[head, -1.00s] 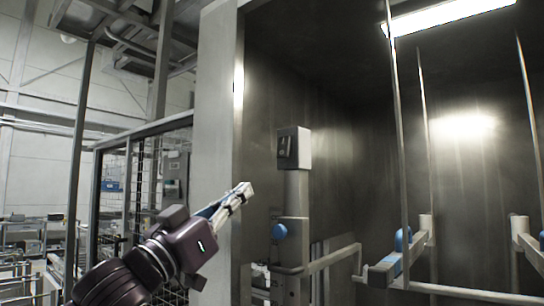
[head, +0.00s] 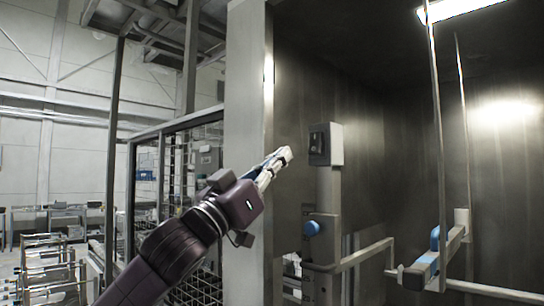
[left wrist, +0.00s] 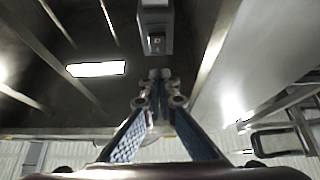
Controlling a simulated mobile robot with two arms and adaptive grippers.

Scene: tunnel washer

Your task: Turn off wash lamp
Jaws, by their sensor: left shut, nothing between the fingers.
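The wash lamp (head: 460,8) is a bright strip on the ceiling of the dark metal washer bay, and it is lit. It also shows in the left wrist view (left wrist: 96,69). A grey switch box (head: 327,144) with a dark switch on its face stands on top of a post. In the left wrist view the switch box (left wrist: 155,30) is straight ahead of the fingertips. My left gripper (head: 286,154) is shut and empty, just left of the switch box and apart from it. My right gripper is not in view.
A pale upright wall edge (head: 249,150) stands behind my left arm. Rails and thin upright bars (head: 437,130) stand to the right. A mesh fence is at left.

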